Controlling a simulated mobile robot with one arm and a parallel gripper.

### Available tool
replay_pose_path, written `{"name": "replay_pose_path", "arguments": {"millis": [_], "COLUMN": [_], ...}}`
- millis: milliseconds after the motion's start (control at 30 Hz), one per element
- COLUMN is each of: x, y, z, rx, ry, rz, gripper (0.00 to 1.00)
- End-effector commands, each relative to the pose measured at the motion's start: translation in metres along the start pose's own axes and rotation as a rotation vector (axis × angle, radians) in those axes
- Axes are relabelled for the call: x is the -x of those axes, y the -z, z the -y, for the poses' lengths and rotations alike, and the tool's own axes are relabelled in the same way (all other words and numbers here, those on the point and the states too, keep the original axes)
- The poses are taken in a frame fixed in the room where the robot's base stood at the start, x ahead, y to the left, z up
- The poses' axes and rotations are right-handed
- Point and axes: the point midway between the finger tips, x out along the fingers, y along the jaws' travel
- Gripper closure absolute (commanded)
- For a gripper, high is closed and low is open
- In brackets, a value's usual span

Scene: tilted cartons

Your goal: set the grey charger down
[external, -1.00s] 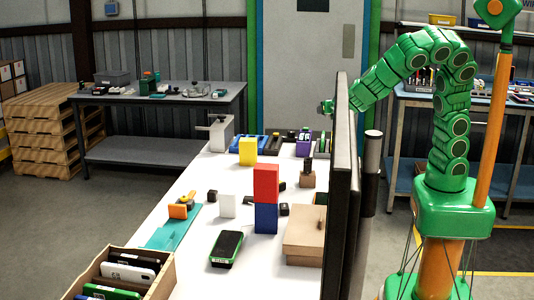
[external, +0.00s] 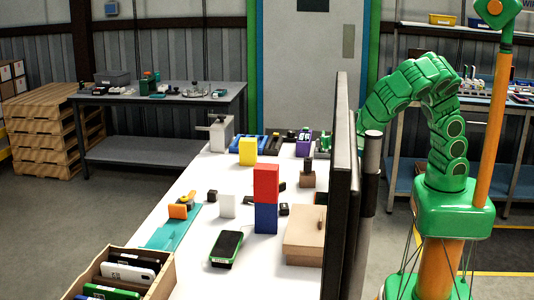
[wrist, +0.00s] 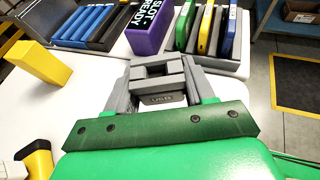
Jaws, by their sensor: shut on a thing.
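The grey charger (wrist: 163,98), with "USB" lettering on its near face, is between the two grey fingers of my gripper (wrist: 160,88) in the wrist view. My gripper is shut on it, over the white tabletop (wrist: 85,115). The gap between charger and tabletop cannot be judged. In the external view my gripper and the charger are hidden behind the tall dark panel (external: 345,180).
Beyond the charger are a purple "SLOT READY" block (wrist: 150,27), a slotted rack (wrist: 222,65) of coloured upright items and a blue tray (wrist: 70,28). A yellow block (wrist: 40,62) is at left. A red block (external: 266,182) sits on a blue block (external: 266,218).

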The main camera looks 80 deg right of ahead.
Motion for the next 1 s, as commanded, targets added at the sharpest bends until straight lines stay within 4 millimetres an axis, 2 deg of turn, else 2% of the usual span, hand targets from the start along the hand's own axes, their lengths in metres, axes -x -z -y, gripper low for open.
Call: {"name": "replay_pose_path", "arguments": {"millis": [500, 767, 1000], "x": [-0.015, -0.019, -0.028], "y": [0.037, 0.046, 0.067], "z": [0.0, 0.0, 0.0], "rx": [0.002, 0.0, 0.004], "ry": [0.0, 0.0, 0.0], "rz": [-0.001, -0.001, 0.002], "gripper": [0.78, 0.78, 0.78]}}
